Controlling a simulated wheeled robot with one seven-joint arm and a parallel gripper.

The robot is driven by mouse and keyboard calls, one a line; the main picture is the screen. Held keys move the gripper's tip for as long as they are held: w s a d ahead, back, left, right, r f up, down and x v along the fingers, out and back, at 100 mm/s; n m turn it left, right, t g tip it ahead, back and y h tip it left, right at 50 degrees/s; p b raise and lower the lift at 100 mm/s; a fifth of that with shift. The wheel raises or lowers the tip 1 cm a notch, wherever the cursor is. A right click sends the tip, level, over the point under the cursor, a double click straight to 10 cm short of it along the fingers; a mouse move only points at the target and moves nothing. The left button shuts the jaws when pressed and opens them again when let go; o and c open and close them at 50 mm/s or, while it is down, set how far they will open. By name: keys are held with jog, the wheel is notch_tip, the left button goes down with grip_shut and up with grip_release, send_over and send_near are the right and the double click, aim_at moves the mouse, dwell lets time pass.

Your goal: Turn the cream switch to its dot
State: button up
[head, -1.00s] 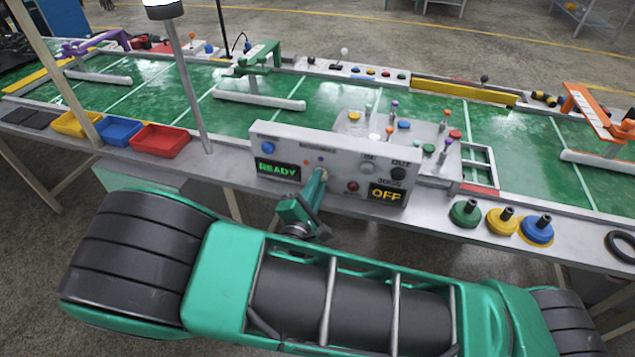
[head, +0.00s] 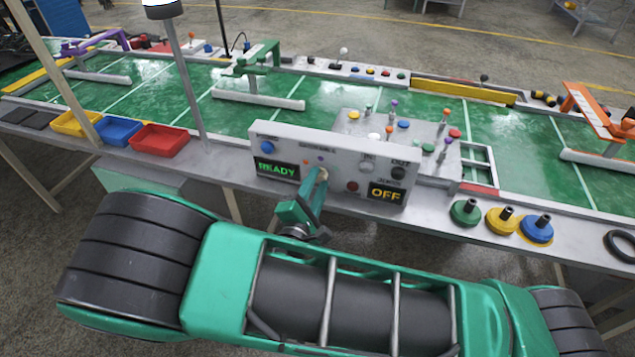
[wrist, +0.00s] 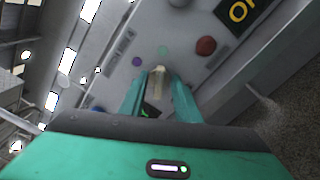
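The cream switch (wrist: 159,77) is on the front of the grey control panel (wrist: 222,65), and only a small pale part of it shows in the head view (head: 324,174). I cannot make out a cream dot.
The panel carries a READY display (head: 277,169), an OFF display (head: 386,194), a blue knob (head: 267,147), a dark red button (head: 353,186) and a black knob (head: 398,173). A red tray (head: 160,139) and a lamp pole (head: 190,85) stand to the left.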

jog(key=v, duration=1)
jog(key=shift+s, duration=0.15)
